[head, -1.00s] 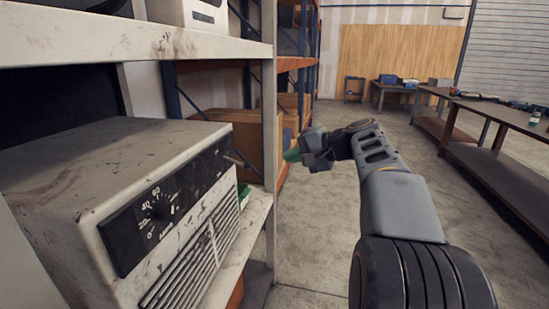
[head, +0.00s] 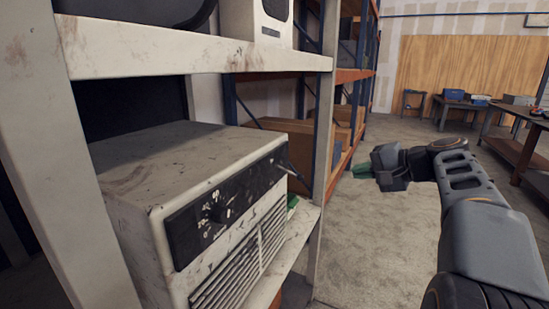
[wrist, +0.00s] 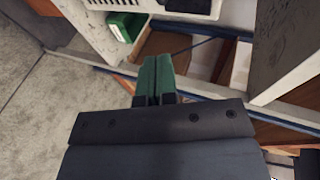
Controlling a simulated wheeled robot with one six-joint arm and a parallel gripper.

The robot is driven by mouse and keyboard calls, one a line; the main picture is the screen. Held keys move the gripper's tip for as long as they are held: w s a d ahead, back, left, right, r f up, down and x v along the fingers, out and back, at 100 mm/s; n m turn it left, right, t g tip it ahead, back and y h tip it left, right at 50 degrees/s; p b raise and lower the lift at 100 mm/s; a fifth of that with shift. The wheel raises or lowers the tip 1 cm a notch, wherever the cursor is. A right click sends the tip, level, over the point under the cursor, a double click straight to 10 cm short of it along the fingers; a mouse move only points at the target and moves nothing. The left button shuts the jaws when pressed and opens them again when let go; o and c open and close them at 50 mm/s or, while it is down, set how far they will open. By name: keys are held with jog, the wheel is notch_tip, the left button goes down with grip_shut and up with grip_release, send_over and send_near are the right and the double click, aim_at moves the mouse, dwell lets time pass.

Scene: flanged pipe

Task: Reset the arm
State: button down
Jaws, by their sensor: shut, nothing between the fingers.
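My gripper (head: 361,171) reaches out in front of the shelving at the right of the head view, with its green fingertips pointing left toward the rack. In the wrist view its green fingers (wrist: 157,78) are pressed together with nothing between them. It hangs in free air over the floor, apart from the shelf. My arm comes in from the lower right and bends toward the gripper.
A worn white unit with a dial (head: 200,200) stands on the near shelf (head: 300,245). Cardboard boxes (head: 287,143) sit on the rack behind. A green box (wrist: 125,27) shows in the wrist view. Benches (head: 460,105) stand at the back right. The concrete floor (head: 365,240) is open.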

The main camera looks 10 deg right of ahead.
jog(key=s+a+f+g+h+p, duration=0.1)
jog(key=s+f+g+h+p, duration=0.4)
jog(key=f, duration=0.7)
jog(key=s+a+r+n+g+h+p, duration=0.1)
jog(key=s+a+n+h+p, duration=0.2)
jog(key=s+a+n+p, duration=0.6)
jog(key=s+a, duration=0.3)
jog(key=shift+a+r+g, duration=0.2)
jog(key=shift+a+g, duration=0.1)
jog(key=shift+a, duration=0.05)
